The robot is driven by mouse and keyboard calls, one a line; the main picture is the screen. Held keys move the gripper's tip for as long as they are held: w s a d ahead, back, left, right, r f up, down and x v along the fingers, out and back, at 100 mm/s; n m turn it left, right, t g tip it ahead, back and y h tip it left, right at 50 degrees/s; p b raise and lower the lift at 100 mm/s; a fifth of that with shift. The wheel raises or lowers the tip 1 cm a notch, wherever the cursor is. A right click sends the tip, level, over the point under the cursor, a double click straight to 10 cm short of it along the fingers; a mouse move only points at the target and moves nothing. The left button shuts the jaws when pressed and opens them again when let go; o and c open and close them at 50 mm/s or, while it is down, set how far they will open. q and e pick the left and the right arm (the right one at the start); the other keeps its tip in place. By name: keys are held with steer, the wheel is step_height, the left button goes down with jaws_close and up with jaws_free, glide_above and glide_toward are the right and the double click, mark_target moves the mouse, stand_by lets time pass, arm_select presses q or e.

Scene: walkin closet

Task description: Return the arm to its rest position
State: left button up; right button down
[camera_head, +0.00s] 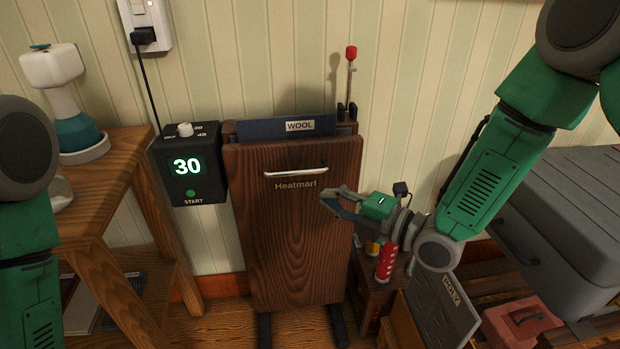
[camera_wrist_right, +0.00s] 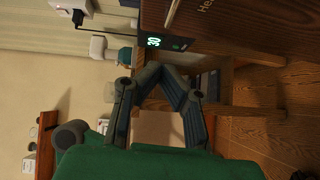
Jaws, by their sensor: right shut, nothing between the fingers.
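My right arm (camera_head: 490,160) comes in from the upper right in the head view.
A timer box (camera_head: 190,165) reading 30 hangs left of the press. A blue board marked WOOL (camera_head: 265,129) stands in the press top. A wooden table (camera_head: 115,165) is at left. A small stand with a red can (camera_head: 385,262), a POLY board (camera_head: 445,310) and a grey case (camera_head: 570,215) are at right.

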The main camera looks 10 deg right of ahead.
steer(key=s+d+f+m+g+h+p, duration=0.3)
steer(key=s+d+f+m+h, duration=0.1)
steer(key=s+f+m, duration=0.35)
steer(key=s+d+f+m+g+h+p, duration=0.3)
steer(key=s+d+f+m+h, duration=0.1)
steer(key=s+f+m, duration=0.35)
steer(key=s+d+m+g+h+p, duration=0.1)
steer(key=s+d+m, duration=0.2)
steer(key=s, duration=0.3)
steer(key=s+d+f+m+g+h, duration=0.1)
steer(key=s+d+m+g+h, duration=0.1)
steer(key=s, duration=0.4)
steer(key=s+d+m+g+h+p, duration=0.1)
steer(key=s+d+m+g, duration=0.1)
steer(key=s+d+m, duration=0.2)
steer(key=s+m, duration=0.2)
steer(key=shift+s+f+h+p, duration=0.3)
steer(key=shift+s, duration=0.05)
steer(key=shift+w+a, duration=0.1)
